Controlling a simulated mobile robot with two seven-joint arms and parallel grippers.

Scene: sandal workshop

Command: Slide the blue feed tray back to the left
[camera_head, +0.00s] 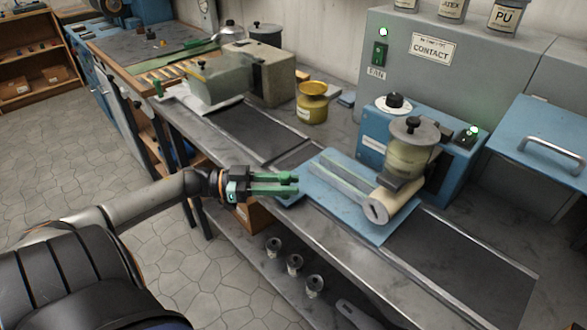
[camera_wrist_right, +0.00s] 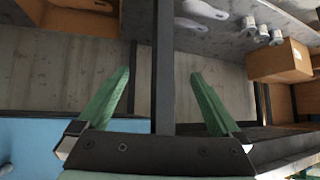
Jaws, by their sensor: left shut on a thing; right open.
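The blue feed tray (camera_head: 345,220) lies on the rails of the grey bench, partly under the roller (camera_head: 390,203) of the blue gluing machine (camera_head: 372,145). Pale greenish strips (camera_head: 342,177) lie on the tray. My left gripper (camera_head: 296,184) is at the tray's left edge, its green fingers shut on it; the exact contact is hard to see. My right gripper (camera_wrist_right: 160,80) shows only in the right wrist view, open, with nothing held between its green fingers. A dark post passes behind the gap between them.
A yellow pot (camera_head: 312,103) stands behind. Several small pots (camera_head: 295,264) stand on the lower shelf. Another dark strip (camera_head: 455,268) lies right of the tray.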

